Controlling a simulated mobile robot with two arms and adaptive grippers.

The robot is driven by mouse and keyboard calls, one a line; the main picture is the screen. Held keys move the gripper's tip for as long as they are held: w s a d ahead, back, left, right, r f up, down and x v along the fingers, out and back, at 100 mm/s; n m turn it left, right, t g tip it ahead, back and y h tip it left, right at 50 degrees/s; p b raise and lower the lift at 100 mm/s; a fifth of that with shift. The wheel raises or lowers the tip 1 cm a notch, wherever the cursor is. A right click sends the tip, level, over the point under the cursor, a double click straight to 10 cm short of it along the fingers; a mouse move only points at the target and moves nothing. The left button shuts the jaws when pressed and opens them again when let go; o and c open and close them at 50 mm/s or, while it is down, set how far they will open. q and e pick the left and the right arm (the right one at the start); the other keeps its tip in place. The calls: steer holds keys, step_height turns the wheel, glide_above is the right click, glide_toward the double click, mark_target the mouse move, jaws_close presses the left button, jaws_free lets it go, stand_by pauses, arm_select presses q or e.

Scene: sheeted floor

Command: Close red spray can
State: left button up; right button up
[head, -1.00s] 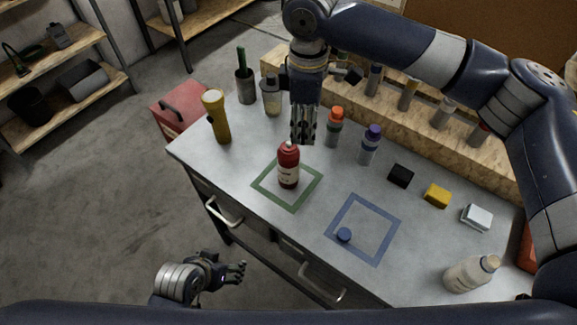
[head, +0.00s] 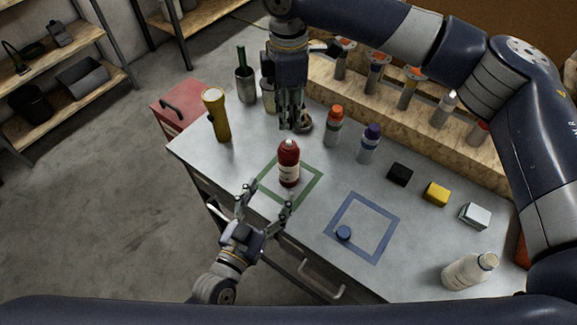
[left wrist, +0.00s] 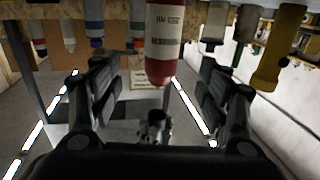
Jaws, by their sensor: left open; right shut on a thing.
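The red spray can (head: 289,172) stands upright inside the green square outline, with a pale label and a light top. It also shows between my left fingers in the left wrist view (left wrist: 163,72). My left gripper (head: 264,200) is open and empty, its fingers at the near side of the can and not closed on it. My right gripper (head: 291,126) is behind and above the can, apart from it. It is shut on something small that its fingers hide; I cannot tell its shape.
An orange-capped bottle (head: 334,126) and a purple-capped bottle (head: 369,146) stand right of the can. A yellow flashlight (head: 217,118) stands to the left. Small blocks and a white bottle (head: 467,271) are further right.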

arm_select(q)
steer(key=shift+a+r, duration=0.1)
steer(key=shift+r, duration=0.1)
arm_select(e)
steer(key=shift+o, duration=0.2)
arm_select(q)
steer(key=x, duration=1.2)
steer(key=shift+w+a, duration=0.1)
arm_select(e)
steer(key=shift+c, duration=0.2)
arm_select(q)
steer(key=c, duration=1.6)
steer(key=shift+c, duration=0.2)
arm_select(e)
glide_above(289, 141)
steer(key=shift+f, duration=2.45)
steer(key=shift+f, duration=0.9)
steer(key=shift+f, duration=0.6)
